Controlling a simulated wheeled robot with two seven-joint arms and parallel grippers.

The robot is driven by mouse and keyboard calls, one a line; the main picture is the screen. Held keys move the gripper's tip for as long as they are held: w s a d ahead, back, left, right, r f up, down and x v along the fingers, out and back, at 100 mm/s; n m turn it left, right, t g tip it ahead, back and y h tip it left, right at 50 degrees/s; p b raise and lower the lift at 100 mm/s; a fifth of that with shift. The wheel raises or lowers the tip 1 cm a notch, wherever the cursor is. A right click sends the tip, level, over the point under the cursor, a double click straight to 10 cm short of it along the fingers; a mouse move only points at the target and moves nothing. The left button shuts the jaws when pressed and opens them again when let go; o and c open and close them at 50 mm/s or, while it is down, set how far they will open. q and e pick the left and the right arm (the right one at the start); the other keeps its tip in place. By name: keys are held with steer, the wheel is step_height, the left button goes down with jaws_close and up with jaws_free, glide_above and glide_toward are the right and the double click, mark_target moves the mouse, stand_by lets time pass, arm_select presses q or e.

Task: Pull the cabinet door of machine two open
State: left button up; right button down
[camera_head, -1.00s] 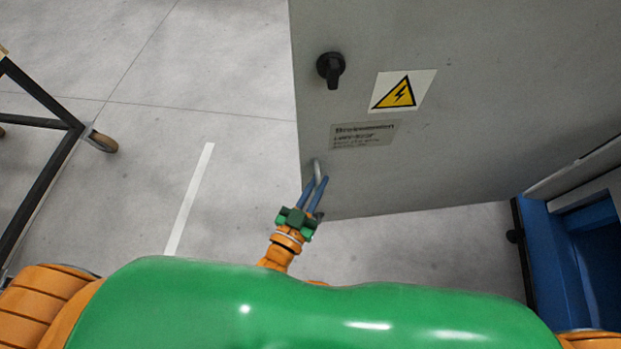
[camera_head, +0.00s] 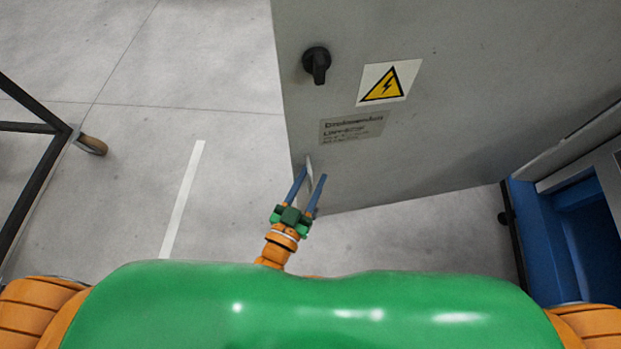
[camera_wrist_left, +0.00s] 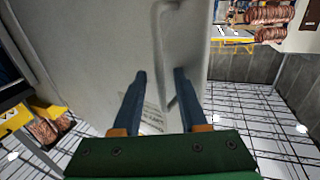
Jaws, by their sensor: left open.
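The grey cabinet door (camera_head: 440,120) stands swung out from the blue machine frame (camera_head: 560,240) at the right of the head view. Its handle (camera_head: 309,168) is a slim light-grey pull near the door's lower left corner. My left gripper (camera_head: 313,175) is open at the handle, its two blue fingers apart and around or just beside it. In the left wrist view the open fingers (camera_wrist_left: 160,74) point at the door face (camera_wrist_left: 95,45), with the pale handle (camera_wrist_left: 164,40) close to them. I cannot tell whether they touch. My right gripper is not in view.
The door carries a black knob (camera_head: 317,63), a yellow warning sign (camera_head: 389,83) and a label (camera_head: 353,128). A dark-framed wheeled cart (camera_head: 50,140) stands at the left. The floor (camera_head: 230,140) between cart and door is clear, with a white line (camera_head: 183,200).

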arm_select(q)
steer(key=v, duration=0.7)
steer(key=shift+s, duration=0.1)
